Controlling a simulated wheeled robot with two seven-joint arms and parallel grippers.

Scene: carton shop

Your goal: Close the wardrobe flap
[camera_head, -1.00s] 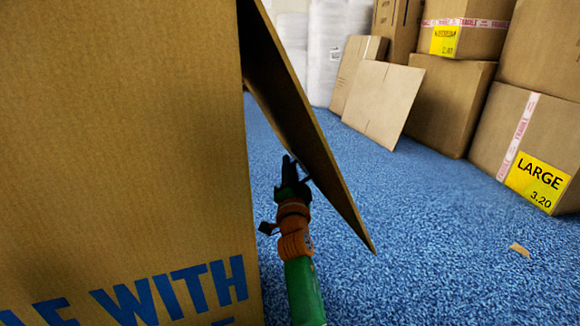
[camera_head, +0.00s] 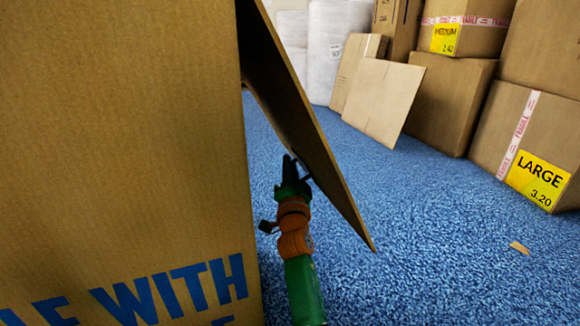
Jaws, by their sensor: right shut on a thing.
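The wardrobe carton (camera_head: 130,150) fills the left side of the view, a tall brown box with blue lettering low on its front. Its flap (camera_head: 318,150) hangs out from the carton's right side, slanting down and to the right, and stands open. My right gripper (camera_head: 291,165) is behind and beneath the flap, at its inner side, between the flap and the carton. The fingers are dark and shut on the flap; the exact contact is partly hidden. My left gripper is not in view.
Stacked cartons stand at the back right, among them a box labelled LARGE (camera_head: 520,150). A flat cardboard sheet (camera_head: 383,100) leans near them, with white wrapped rolls (camera_head: 335,45) behind. A small cardboard scrap (camera_head: 520,248) lies on the blue carpet, which is otherwise clear at right.

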